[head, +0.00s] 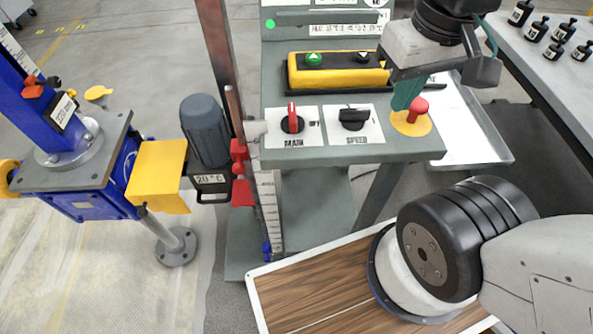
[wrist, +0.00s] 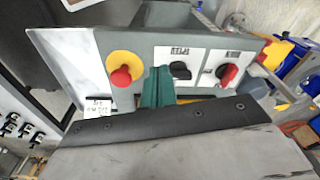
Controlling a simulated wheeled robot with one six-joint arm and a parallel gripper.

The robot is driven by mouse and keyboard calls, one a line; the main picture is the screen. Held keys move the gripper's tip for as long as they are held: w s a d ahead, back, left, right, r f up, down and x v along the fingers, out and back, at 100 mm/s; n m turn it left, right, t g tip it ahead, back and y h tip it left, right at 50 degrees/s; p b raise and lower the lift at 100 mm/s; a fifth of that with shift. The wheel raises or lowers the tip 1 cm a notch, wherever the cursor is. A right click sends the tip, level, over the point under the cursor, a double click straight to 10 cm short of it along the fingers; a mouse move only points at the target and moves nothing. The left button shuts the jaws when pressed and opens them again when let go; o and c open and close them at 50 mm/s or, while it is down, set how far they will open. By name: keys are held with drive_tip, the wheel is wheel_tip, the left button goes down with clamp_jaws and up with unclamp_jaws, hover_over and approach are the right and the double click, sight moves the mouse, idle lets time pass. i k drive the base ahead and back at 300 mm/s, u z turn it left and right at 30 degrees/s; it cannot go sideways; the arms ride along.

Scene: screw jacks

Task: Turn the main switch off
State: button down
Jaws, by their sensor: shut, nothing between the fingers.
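The main switch (head: 292,120) is a red handle on a black round base, on a white plate marked MAIN, at the left of the grey control panel. Its handle stands upright in the head view. It also shows at the right of the wrist view (wrist: 228,75). My gripper (head: 407,94) has teal fingers, shut and empty. It is at the panel's right end, by the red emergency button (head: 418,108) on its yellow disc, well right of the main switch. In the wrist view, the fingers (wrist: 157,88) appear between that button and the speed knob (wrist: 180,71).
The black speed knob (head: 354,118) sits between the main switch and my gripper. A yellow button box (head: 340,72) lies behind the knobs. A tall rusty post with a scale (head: 268,205) and a grey motor (head: 205,130) stand close left of the panel.

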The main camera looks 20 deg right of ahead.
sight(292, 124)
drive_tip(key=z, duration=0.4)
drive_tip(key=k, duration=1.05)
drive_tip(key=u, duration=0.5)
drive_tip(key=i, duration=0.65)
drive_tip(key=u, duration=0.5)
